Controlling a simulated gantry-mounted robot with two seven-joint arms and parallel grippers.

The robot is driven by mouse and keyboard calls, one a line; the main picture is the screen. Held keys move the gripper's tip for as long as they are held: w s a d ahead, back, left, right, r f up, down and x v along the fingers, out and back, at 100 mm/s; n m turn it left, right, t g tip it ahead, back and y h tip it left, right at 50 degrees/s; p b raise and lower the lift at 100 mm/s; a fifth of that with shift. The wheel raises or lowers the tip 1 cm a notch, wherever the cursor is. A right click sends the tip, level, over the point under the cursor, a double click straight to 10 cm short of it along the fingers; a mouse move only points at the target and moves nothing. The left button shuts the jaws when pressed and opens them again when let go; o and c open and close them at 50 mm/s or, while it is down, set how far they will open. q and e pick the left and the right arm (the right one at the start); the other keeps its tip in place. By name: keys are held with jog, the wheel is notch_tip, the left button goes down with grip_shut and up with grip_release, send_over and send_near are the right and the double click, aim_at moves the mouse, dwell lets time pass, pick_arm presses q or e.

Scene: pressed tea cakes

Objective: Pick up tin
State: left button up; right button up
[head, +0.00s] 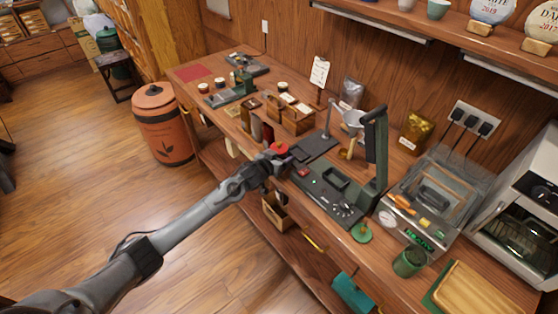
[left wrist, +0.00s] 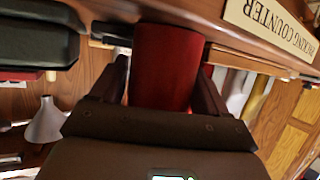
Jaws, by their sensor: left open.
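A red cylindrical tin (left wrist: 167,60) sits between the two fingers of my left gripper (left wrist: 163,85) in the left wrist view. Its red top (head: 279,148) shows in the head view at the counter's front edge, beside my left gripper (head: 277,160). The gripper is open, with one finger on each side of the tin. Whether the fingers touch it is hard to tell. The tin's lower part is hidden by the gripper in the head view. My right gripper is not in view.
The wooden counter (head: 318,240) carries a dark green press (head: 375,150) just right of my gripper. Wooden boxes (head: 297,120) are behind the gripper. The floor at left is open.

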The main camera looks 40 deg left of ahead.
pick_arm(q)
jog(key=c, duration=0.8)
jog(key=shift+r, duration=0.2)
